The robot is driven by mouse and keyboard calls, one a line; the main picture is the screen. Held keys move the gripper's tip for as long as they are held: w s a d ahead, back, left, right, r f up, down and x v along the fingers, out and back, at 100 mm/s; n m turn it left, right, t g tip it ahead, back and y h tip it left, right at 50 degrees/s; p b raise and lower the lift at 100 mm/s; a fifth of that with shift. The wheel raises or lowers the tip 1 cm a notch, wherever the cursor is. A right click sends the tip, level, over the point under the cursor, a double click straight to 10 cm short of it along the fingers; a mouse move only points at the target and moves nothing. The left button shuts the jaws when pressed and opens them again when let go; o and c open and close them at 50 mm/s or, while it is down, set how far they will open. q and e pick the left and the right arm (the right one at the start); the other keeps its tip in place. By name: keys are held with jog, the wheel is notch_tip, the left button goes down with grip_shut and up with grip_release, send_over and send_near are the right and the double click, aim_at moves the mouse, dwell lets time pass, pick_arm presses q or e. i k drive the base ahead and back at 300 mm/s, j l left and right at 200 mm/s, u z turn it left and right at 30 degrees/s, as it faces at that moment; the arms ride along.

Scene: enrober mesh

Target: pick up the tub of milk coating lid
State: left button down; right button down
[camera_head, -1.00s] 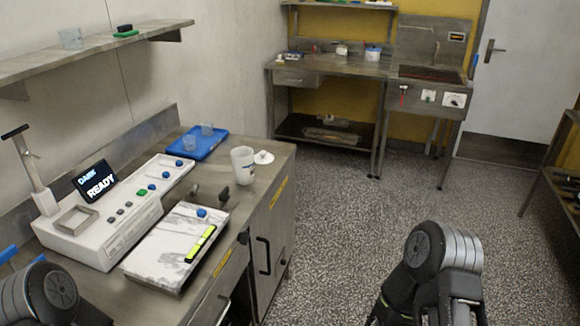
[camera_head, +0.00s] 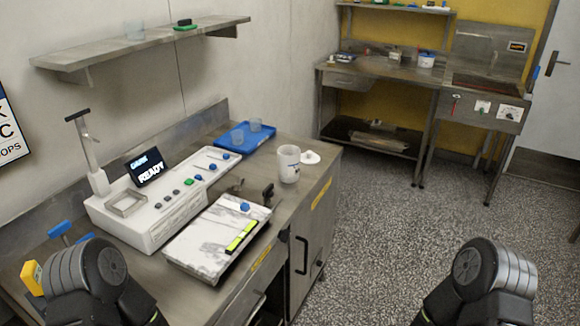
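A white tub (camera_head: 289,165) with a dark label stands upright near the right end of the steel counter. A white round lid (camera_head: 310,157) with a small knob lies on the counter just right of and behind the tub, near the edge. The tub looks uncovered. I cannot read the label, so I cannot confirm milk coating. A link of my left arm shows at bottom left and one of my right arm at bottom right, both well in front of the tub and lid. Both grippers are below the frame.
A white machine (camera_head: 160,210) with a READY screen (camera_head: 147,168) and a marble-look slab (camera_head: 205,240) fill the counter's left. A wall shelf (camera_head: 150,45) hangs above. Speckled floor (camera_head: 390,225) is open at right.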

aim_at(308, 157)
jog(key=i+l+u, duration=0.1)
jog(key=u, duration=0.3)
jog(key=l+u, duration=0.1)
jog(key=u, duration=0.35)
jog(key=i+l+u, duration=0.1)
jog(key=u, duration=0.3)
jog(key=l+u, duration=0.2)
jog(key=u, duration=0.25)
jog(key=l+u, duration=0.15)
jog(key=l, duration=0.3)
jog(key=l+u, duration=0.15)
jog(key=l, duration=0.3)
jog(key=k+l+u, duration=0.15)
jog(key=l, duration=0.25)
jog(key=l+u, duration=0.15)
jog(key=l, duration=0.3)
jog(key=k+l+u, duration=0.15)
jog(key=l, duration=0.25)
jog(key=k+l+u, duration=0.15)
jog(key=l, duration=0.3)
jog(key=k+l+u, duration=0.15)
jog(key=l, duration=0.2)
jog(key=k+l, duration=0.1)
jog(key=l, duration=0.2)
jog(key=k+l, duration=0.15)
jog(key=l, duration=0.15)
jog(key=k+l, duration=0.1)
jog(key=l, duration=0.25)
